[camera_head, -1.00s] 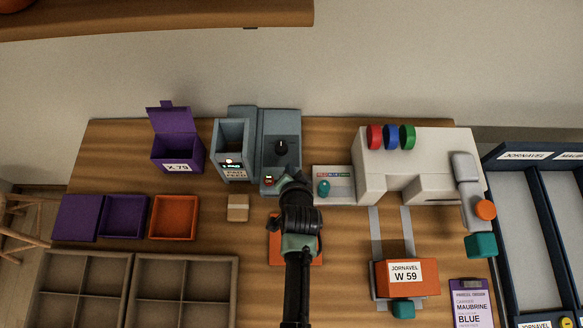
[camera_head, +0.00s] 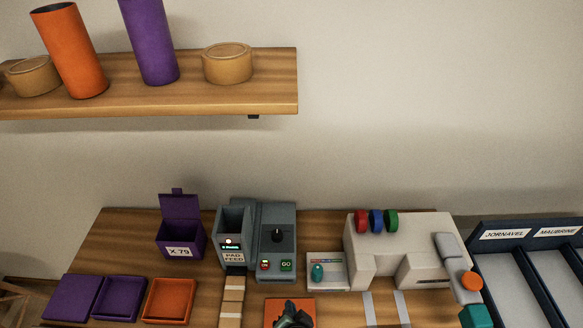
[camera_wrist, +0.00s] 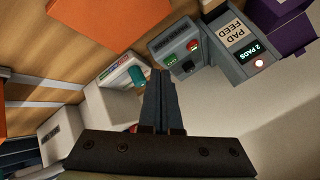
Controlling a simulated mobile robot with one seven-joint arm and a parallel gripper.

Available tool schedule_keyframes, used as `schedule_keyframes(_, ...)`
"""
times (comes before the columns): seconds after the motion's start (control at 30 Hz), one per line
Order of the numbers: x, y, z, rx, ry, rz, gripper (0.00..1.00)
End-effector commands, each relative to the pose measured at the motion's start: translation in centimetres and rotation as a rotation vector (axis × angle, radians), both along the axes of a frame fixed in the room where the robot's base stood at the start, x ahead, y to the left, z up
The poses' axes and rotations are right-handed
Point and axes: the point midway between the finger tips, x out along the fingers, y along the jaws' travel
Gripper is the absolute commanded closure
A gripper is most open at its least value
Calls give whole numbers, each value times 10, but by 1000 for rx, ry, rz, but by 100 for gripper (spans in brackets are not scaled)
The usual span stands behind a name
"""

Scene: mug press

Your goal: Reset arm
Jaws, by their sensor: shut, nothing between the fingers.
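My gripper (camera_wrist: 162,75) is shut and empty in the wrist view, its two fingers together. In the head view my arm's dark end (camera_head: 291,315) shows at the bottom edge, in front of an orange flat piece (camera_head: 277,309). The grey pad feed machine (camera_head: 262,228) stands at the back of the table; in the wrist view its display reads "2 PADS" (camera_wrist: 257,48). Tan pads (camera_head: 232,295) lie in a row in front of its outlet. The white press (camera_head: 400,240) with red, blue and green knobs stands to the right.
A purple open box (camera_head: 180,240) marked X 79 stands left of the feeder. Purple trays (camera_head: 120,298) and an orange tray (camera_head: 169,299) lie at front left. A wooden shelf (camera_head: 210,97) with cylinders hangs above. A dark blue rack (camera_head: 520,262) stands at right.

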Motion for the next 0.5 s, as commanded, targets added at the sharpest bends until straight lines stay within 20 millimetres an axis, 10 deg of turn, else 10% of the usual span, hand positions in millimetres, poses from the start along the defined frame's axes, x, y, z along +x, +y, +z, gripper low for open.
schedule_keyframes(0.37,83,1,161,-194,-243,140,100)
schedule_keyframes(0.5,104,2,256,-317,-374,194,100)
